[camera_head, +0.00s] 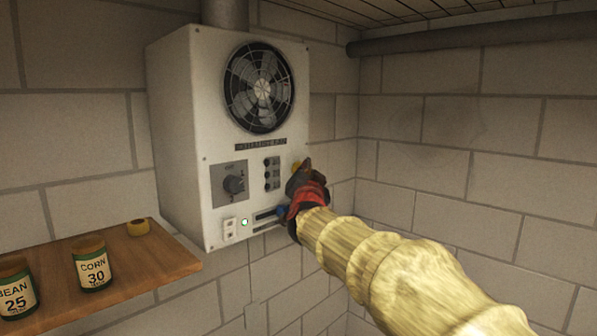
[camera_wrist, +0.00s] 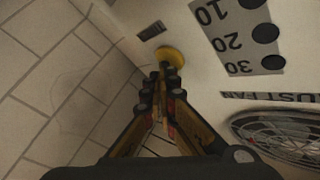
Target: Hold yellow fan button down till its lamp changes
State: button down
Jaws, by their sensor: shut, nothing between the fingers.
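The yellow fan button (camera_head: 297,165) is on the right side of the white fan unit's front, partly hidden by my gripper in the head view. In the wrist view the round yellow button (camera_wrist: 171,56) lies right at my fingertips. My gripper (camera_head: 304,172) is shut and empty, with its tips (camera_wrist: 165,76) overlapping the button's edge. They look to be at or touching it; I cannot tell whether it is pressed in. A small green lamp (camera_head: 244,222) glows at the bottom of the front. I cannot tell whether it belongs to this button.
The fan unit (camera_head: 205,150) hangs on the block wall, with a round fan grille (camera_head: 258,88), a dark knob (camera_head: 234,184) and several dark buttons. A wooden shelf (camera_head: 150,262) at lower left holds a corn can (camera_head: 91,264) and a bean can (camera_head: 16,288).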

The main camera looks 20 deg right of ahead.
jog(key=shift+s+d, duration=0.2)
jog(key=shift+s, duration=0.4)
jog(key=s+b, duration=0.1)
jog(key=s+d+b, duration=0.1)
jog(key=s, duration=0.1)
jog(key=s+b, duration=0.1)
jog(key=shift+s+d, duration=0.3)
jog(key=shift+d, duration=0.05)
dwell(0.6)
